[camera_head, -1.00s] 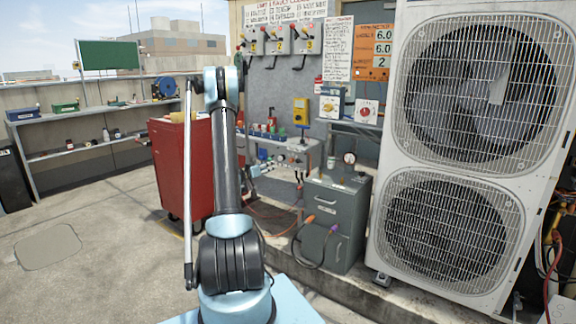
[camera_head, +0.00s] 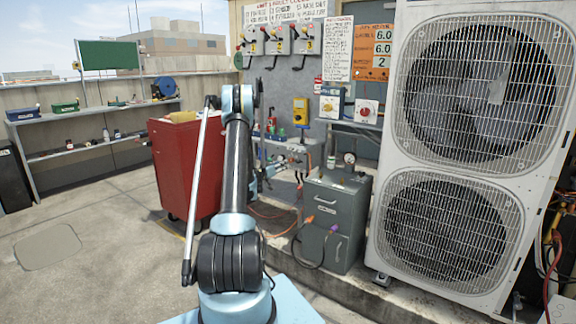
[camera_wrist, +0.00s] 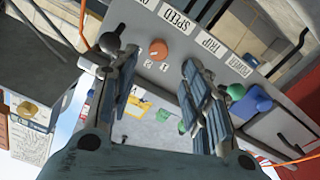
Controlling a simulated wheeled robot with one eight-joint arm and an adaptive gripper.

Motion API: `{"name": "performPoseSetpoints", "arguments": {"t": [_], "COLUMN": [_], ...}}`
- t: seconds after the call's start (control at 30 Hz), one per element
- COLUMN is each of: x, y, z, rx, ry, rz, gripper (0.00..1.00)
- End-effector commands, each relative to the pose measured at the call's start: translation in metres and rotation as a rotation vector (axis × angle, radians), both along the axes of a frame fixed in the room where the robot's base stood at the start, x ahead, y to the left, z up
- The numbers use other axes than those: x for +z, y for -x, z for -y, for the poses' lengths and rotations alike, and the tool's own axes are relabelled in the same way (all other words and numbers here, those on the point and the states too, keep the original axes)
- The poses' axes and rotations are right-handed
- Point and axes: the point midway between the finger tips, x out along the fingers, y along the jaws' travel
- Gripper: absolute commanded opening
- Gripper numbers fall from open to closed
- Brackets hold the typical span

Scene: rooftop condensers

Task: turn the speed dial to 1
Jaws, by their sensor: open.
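The speed dial (camera_wrist: 158,49) is a small round orange-red knob on a grey panel (camera_wrist: 205,30) in the wrist view, where the panel appears upside down. Its SPEED label (camera_wrist: 177,21) is above it in the picture, and small numerals, seemingly 1 and 2, are below it. I cannot tell where the dial points. My gripper (camera_wrist: 160,78) is open and empty, its two blue-grey fingers apart on either side below the dial in the picture. No contact with the dial shows. In the head view my arm largely hides the gripper, and the dial cannot be made out.
A black ball-ended lever (camera_wrist: 109,42) stands close by my left finger in the wrist view. In the head view a red cabinet (camera_head: 185,170) is left of my arm, and a grey drawer cabinet (camera_head: 335,215) right.

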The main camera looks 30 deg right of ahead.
Motion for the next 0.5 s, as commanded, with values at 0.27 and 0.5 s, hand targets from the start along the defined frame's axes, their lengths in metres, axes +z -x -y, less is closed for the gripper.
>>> {"name": "performPoseSetpoints", "arguments": {"t": [0.27,0.5], "x": [0.000,0.000], "y": [-0.017,-0.027], "z": [0.045,0.066], "rx": [-0.003,-0.001], "ry": [0.000,0.000], "rz": [0.000,0.000], "gripper": [0.44,0.44]}}
